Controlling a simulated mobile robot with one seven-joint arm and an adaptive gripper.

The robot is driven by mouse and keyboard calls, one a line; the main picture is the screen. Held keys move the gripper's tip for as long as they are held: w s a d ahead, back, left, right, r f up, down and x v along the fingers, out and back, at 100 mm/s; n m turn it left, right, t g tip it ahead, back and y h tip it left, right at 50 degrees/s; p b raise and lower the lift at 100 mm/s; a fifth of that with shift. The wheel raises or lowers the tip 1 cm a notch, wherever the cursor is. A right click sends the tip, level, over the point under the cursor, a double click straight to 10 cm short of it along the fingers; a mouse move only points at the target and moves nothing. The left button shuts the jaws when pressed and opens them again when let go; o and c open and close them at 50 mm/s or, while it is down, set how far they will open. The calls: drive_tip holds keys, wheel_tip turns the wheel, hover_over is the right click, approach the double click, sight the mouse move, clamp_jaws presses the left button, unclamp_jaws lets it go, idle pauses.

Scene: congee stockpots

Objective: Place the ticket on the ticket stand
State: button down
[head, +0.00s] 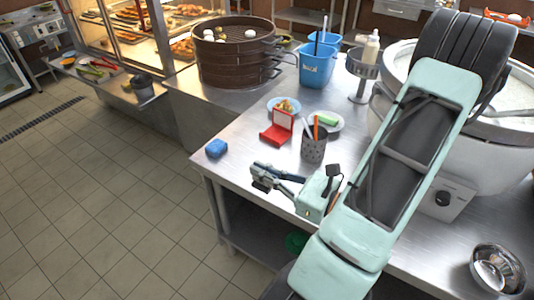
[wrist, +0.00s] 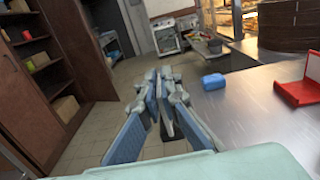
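A small red stand-like object with a white, red-bordered panel (head: 278,128) is on the steel counter; I cannot tell whether the panel is a ticket or part of the stand. The red object also shows at the right of the wrist view (wrist: 300,90). No separate ticket is clearly visible. My gripper (head: 262,178) is above the counter's front-left edge, in front of the red object and apart from it. In the wrist view my gripper (wrist: 163,78) points over the floor, with no held object visible. Its finger opening is unclear.
A blue block (head: 216,148) lies near the counter corner. A utensil cup (head: 313,148), plates (head: 326,121), a blue bin (head: 317,69) and a steamer (head: 236,60) stand behind. A large pot (head: 410,125) is at right. Bare counter (head: 235,170) lies around the block.

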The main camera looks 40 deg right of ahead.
drive_tip(key=a+p, duration=0.1)
drive_tip(key=p, duration=0.1)
drive_tip(key=r+p, duration=0.1)
drive_tip(key=p, duration=0.1)
drive_tip(key=shift+s+a, duration=0.35)
drive_tip(key=shift+s, duration=0.05)
